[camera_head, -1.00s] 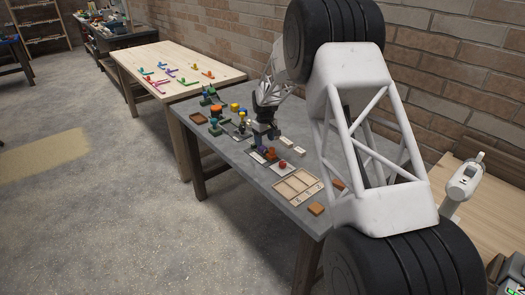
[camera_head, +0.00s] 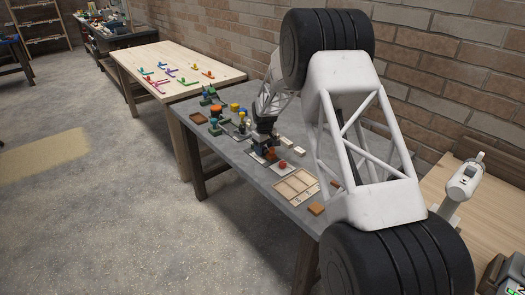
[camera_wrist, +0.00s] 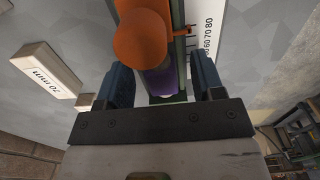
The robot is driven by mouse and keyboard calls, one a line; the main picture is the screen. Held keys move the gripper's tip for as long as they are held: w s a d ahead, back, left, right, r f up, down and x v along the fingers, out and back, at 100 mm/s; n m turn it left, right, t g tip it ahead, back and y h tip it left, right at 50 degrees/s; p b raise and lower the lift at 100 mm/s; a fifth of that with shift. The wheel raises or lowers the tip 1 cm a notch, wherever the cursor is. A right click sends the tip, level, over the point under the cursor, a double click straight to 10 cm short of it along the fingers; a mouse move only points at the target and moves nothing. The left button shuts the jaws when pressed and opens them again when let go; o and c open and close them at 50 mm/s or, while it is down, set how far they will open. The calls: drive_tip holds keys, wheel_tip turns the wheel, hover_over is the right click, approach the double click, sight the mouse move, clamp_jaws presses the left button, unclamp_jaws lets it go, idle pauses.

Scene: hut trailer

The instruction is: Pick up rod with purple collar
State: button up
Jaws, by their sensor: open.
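The rod's purple collar (camera_wrist: 160,82) shows in the wrist view between the two fingers of my gripper (camera_wrist: 162,85). A rounded orange part (camera_wrist: 143,38) stands in front of it and hides part of the rod. The gripper is open, with one finger on each side of the purple collar; I cannot tell whether either finger touches it. In the head view my gripper (camera_head: 262,150) is low over the grey table (camera_head: 235,160), and the rod is too small and covered to make out there.
A white block marked "70 mm" (camera_wrist: 48,75) lies left in the wrist view. A white printed scale (camera_wrist: 205,30) is at right. In the head view, a compartment tray (camera_head: 292,187), a red piece (camera_head: 283,164) and an orange block (camera_head: 316,208) lie nearer the front. Several coloured fixtures stand farther back.

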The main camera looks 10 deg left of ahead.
sight(264, 149)
drive_tip(key=shift+c, duration=0.2)
drive_tip(key=c, duration=1)
drive_tip(key=shift+o, duration=0.2)
drive_tip(key=shift+r, duration=0.15)
wheel_tip(264, 149, up, 10)
